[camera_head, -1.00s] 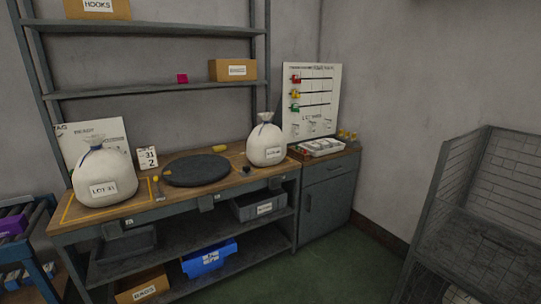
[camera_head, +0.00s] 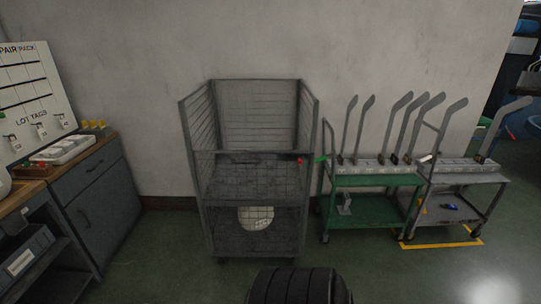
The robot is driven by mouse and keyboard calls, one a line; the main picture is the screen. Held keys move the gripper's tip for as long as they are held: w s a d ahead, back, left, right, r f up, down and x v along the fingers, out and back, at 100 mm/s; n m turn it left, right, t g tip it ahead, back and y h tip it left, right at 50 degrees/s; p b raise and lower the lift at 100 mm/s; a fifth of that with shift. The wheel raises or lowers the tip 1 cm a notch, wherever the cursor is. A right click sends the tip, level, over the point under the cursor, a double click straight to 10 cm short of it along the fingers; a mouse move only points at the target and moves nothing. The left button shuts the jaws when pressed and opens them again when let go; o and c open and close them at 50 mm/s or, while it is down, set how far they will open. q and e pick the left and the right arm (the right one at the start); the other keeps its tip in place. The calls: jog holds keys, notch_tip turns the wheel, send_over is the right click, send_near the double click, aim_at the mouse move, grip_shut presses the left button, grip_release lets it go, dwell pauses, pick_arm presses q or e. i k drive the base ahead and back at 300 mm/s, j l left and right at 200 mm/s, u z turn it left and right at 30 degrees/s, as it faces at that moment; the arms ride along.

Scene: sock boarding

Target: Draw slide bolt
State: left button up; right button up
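A grey wire mesh cage cart (camera_head: 254,175) stands against the wall in the middle of the head view. Its front has a mesh gate (camera_head: 255,178) with a small red piece (camera_head: 299,161) at its upper right, which may be the slide bolt's knob; it is too small to be sure. A pale round bundle (camera_head: 256,217) shows through the mesh on the lower level. Neither of my grippers shows in the view.
A green cart (camera_head: 372,181) and a grey cart (camera_head: 470,178) holding several upright sock-shaped boards stand right of the cage. A cabinet (camera_head: 88,205) and bench are at the left.

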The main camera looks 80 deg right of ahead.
aim_at(300, 161)
jog(key=z, duration=2.7)
